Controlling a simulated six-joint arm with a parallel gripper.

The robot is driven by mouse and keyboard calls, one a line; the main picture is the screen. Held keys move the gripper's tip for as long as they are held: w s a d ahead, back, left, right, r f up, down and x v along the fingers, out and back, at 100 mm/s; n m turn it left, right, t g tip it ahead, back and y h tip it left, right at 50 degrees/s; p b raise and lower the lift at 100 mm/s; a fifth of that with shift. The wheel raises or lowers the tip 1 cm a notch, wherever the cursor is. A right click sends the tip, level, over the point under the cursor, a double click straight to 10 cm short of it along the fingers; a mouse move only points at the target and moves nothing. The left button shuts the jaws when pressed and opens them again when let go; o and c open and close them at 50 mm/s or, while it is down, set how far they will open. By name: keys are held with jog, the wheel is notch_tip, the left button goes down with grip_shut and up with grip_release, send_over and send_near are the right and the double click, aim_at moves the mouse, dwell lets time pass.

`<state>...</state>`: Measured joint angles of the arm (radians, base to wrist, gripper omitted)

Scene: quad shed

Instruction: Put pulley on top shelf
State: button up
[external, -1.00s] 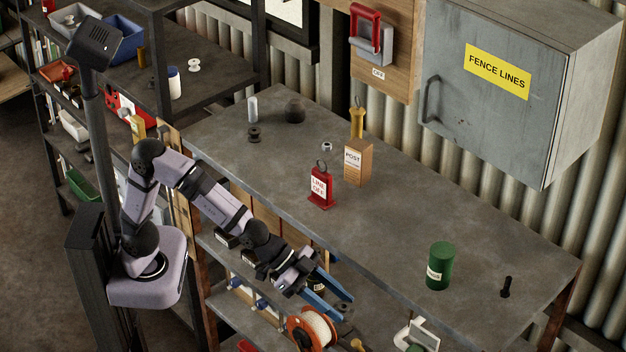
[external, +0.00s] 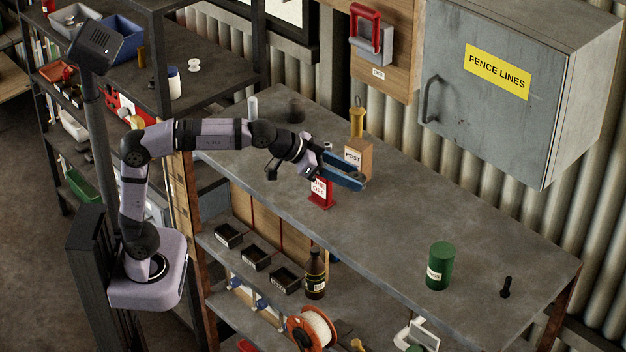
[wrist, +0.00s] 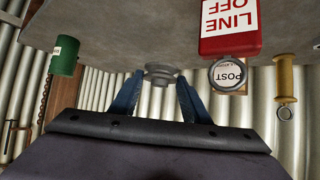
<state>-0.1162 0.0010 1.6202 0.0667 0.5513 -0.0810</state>
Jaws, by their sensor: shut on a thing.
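The pulley, a small grey grooved wheel (wrist: 161,70), is held between the blue fingers of my gripper (wrist: 160,80) in the wrist view, which is upside down. In the external view my gripper (external: 354,180) is shut above the top shelf (external: 400,240), beside the red LINE OFF tag (external: 319,194) and in front of the POST box (external: 359,155). The pulley is hidden or too small to make out there. I cannot tell its exact height above the surface.
A green can (external: 440,265) and a small black part (external: 506,287) stand toward the right end of the top shelf. The surface between the red tag and the can is clear. A wall cabinet (external: 515,85) is behind.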

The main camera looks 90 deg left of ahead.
aim_at(285, 169)
jog(key=s+a+f+n+y, duration=0.1)
jog(key=s+a, duration=0.2)
jog(key=a, duration=0.4)
jog(key=s+a+f+n+y, duration=0.1)
jog(key=s+a, duration=0.2)
jog(key=a, duration=0.5)
jog(key=s+a+f+n+g, duration=0.1)
jog(key=s+a, duration=0.2)
jog(key=a, duration=0.4)
jog(key=shift+a+f+y, duration=0.2)
jog(key=shift+f+y, duration=0.1)
jog(key=shift+y, duration=0.1)
jog(key=s, duration=0.2)
jog(key=s+m+h, duration=0.1)
jog(key=shift+s+a, duration=0.3)
jog(key=s+d+r+m+t+h, duration=0.1)
jog(key=s+d+r+m+h, duration=0.2)
jog(key=s+d+r+m, duration=0.15)
jog(key=shift+n, duration=0.45)
jog(key=shift+a+f+p, duration=0.2)
jog(key=shift+f+p, duration=0.3)
jog(key=shift+f, duration=1.85)
jog(key=shift+a+f+p, duration=0.2)
jog(key=shift+f+p, duration=0.3)
jog(key=shift+f, duration=2.45)
jog(key=shift+f, duration=0.2)
